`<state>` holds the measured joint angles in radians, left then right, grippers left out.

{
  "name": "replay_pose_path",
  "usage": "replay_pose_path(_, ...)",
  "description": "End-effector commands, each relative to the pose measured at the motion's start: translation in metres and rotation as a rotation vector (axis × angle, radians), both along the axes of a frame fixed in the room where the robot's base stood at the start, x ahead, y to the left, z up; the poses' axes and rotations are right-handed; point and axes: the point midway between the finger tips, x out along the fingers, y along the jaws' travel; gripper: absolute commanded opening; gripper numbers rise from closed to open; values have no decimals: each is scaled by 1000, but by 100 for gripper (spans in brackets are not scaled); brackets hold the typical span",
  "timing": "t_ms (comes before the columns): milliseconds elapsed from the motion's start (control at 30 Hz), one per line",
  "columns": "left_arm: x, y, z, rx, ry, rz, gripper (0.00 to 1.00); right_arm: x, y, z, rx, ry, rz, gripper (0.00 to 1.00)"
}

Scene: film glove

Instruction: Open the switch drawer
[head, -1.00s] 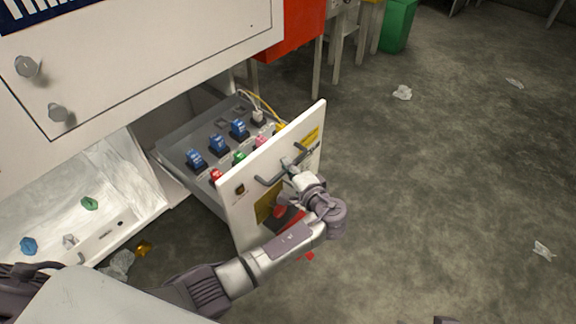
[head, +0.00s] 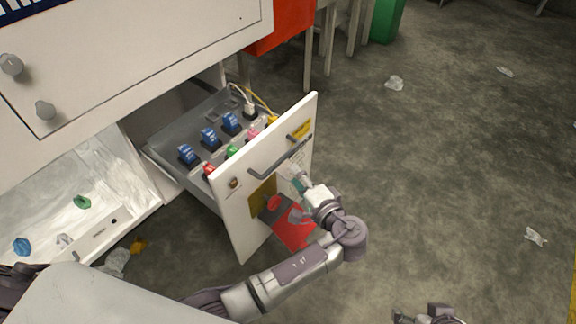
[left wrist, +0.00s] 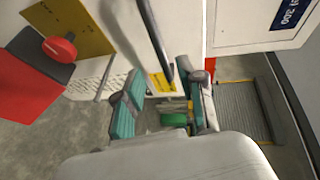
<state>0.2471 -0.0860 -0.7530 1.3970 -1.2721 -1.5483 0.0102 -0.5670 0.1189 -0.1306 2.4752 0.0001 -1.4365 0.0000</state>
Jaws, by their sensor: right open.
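The switch drawer (head: 225,222) stands pulled well out of the white cabinet, with blue, red, green and pink switches (head: 209,138) on its grey panel. Its dark bar handle (head: 268,173) is on the white front and also shows in the left wrist view (left wrist: 151,36). My left gripper (head: 297,174) is just in front of the drawer front, beside and slightly below the handle. In the left wrist view its fingers (left wrist: 165,103) are spread, with nothing held between them. My right gripper (head: 425,316) is open, partly cut off at the bottom edge, far from the drawer.
The floor (head: 450,160) to the right is mostly clear, with some crumpled paper (head: 394,83).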

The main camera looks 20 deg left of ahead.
Motion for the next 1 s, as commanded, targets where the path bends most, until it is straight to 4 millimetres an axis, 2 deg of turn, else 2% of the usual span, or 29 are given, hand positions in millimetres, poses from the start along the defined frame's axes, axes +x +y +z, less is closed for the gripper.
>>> replay_pose_path(100,-13,-13,3,-1,1,-1,39,0,0,0,0,-1,0,75)
replay_pose_path(233,-21,-20,5,1,1,0,39,0,0,0,0,-1,0,75)
replay_pose_path(833,-23,-21,5,-3,3,1,39,0,0,0,0,-1,0,75)
replay_pose_path(933,-31,-13,-8,-59,40,15,39,0,0,0,0,0,0,75)
replay_pose_path(1000,-46,1,-28,-160,101,42,39,0,0,0,0,0,0,75)
